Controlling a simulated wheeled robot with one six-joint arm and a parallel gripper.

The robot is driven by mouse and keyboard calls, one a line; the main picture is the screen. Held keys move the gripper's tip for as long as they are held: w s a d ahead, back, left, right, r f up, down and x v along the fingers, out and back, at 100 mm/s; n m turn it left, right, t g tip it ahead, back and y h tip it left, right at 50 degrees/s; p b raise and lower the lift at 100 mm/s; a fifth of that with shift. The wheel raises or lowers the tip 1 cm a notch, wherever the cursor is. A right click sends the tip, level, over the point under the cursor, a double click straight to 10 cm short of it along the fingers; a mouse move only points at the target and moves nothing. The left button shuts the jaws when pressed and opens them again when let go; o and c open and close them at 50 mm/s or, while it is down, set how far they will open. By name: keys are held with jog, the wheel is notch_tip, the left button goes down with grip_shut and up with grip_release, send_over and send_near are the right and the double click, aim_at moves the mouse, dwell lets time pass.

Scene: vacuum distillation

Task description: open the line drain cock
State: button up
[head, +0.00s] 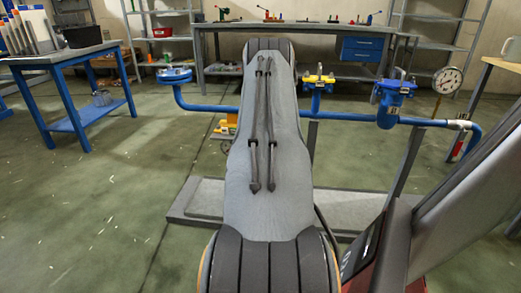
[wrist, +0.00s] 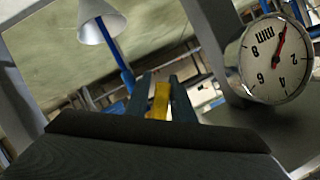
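In the wrist view, the two dark blue-grey fingers of my gripper (wrist: 160,98) stand apart with a yellow piece (wrist: 159,101) in the gap between them. Whether they press on it, I cannot tell. In the head view, my own arm hides the gripper. The blue pipe line (head: 340,116) runs across behind my arm. It carries a yellow-topped valve (head: 318,80) right of my arm and a blue valve (head: 393,90) further right. A small yellow part (head: 226,128) shows low beside my arm, partly hidden. I cannot tell which yellow part is the drain cock.
A round gauge (head: 447,80) stands at the line's right end; a dial (wrist: 276,58) is close in the wrist view. A blue handwheel (head: 174,75) is at the left end. A grey plinth (head: 205,197) lies below. A workbench (head: 300,70) stands behind. The left floor is open.

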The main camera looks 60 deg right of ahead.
jog(key=shift+a, duration=0.1)
jog(key=p+v, duration=0.2)
jog(key=v, duration=0.5)
jog(key=shift+s+a, duration=0.2)
jog(key=shift+s, duration=0.05)
jog(key=shift+r, duration=0.15)
